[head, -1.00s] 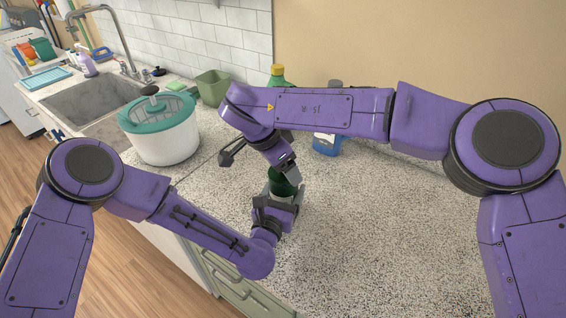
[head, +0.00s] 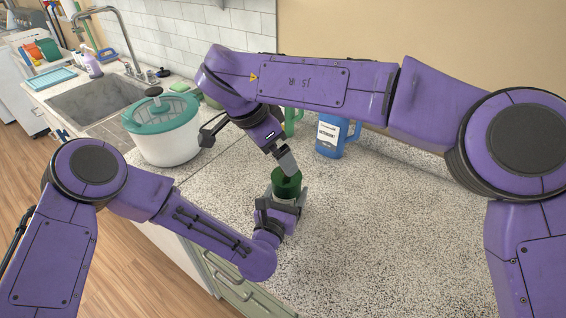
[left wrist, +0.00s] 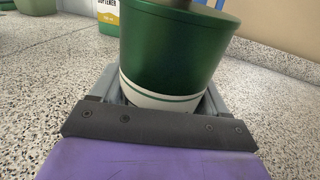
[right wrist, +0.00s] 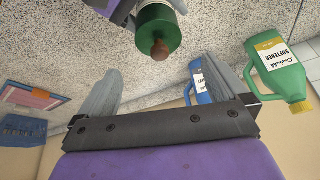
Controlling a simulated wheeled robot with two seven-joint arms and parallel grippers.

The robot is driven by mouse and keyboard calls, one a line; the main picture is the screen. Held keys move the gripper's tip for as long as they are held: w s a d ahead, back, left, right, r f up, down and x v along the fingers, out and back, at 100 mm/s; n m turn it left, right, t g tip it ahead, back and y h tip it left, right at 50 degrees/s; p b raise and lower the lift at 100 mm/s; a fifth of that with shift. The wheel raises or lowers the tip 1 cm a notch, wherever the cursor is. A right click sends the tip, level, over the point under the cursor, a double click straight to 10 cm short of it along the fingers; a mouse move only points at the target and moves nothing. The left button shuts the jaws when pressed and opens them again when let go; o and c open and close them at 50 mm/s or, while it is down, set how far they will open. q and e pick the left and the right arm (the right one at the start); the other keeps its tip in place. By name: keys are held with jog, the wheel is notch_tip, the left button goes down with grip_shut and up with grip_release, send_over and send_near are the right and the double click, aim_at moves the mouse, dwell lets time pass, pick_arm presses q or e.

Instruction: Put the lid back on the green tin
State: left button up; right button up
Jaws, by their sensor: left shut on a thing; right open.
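The green tin (left wrist: 172,60), with a white band low down, stands upright between the fingers of my left gripper (head: 277,208), which is shut on it. The tin's green lid (right wrist: 152,30), with a brown knob (right wrist: 160,50), sits on its top and looks level in the left wrist view (left wrist: 222,14). My right gripper (right wrist: 168,90) is open and empty. In the head view its fingers (head: 288,163) appear just above the lid and hide the knob. In the right wrist view the knob is apart from both fingers.
A green softener bottle (right wrist: 280,70) and a blue detergent jug (head: 333,137) stand behind the tin. A white pot with a teal lid (head: 165,135) stands left, beside the sink (head: 95,100). The speckled counter (head: 390,230) is clear to the right.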

pick_arm(q)
jog(key=o, duration=1.5)
pick_arm(e)
jog(key=v, duration=0.4)
jog(key=shift+r, duration=0.1)
pick_arm(q)
jog(key=shift+s, duration=0.1)
jog(key=b+v, duration=0.4)
jog(key=v, duration=0.6)
jog(key=shift+s+a, duration=0.1)
jog(key=shift+s, duration=0.05)
pick_arm(e)
notch_tip(320, 180, down, 4)
jog(key=shift+f, duration=0.1)
jog(key=shift+s+a, duration=0.1)
